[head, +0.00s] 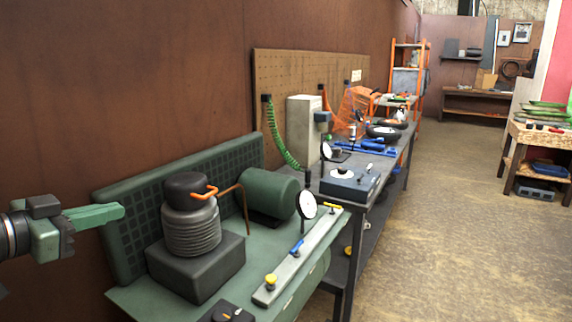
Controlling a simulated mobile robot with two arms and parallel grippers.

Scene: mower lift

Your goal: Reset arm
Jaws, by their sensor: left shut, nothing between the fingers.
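My left gripper (112,213) comes in from the left edge, with green fingers pointing right. It is shut and empty, in front of the green back panel (120,240) of the near bench. It is apart from the black-topped ribbed unit (190,228) on a dark block to its right. My right gripper is not in view.
The near green bench (262,250) holds a green motor (268,192), a round gauge (306,204) and a grey rail (300,256). Behind it a long workbench (372,208) carries tools below a pegboard (300,75). A wooden table (540,140) stands right. The floor (455,215) between is clear.

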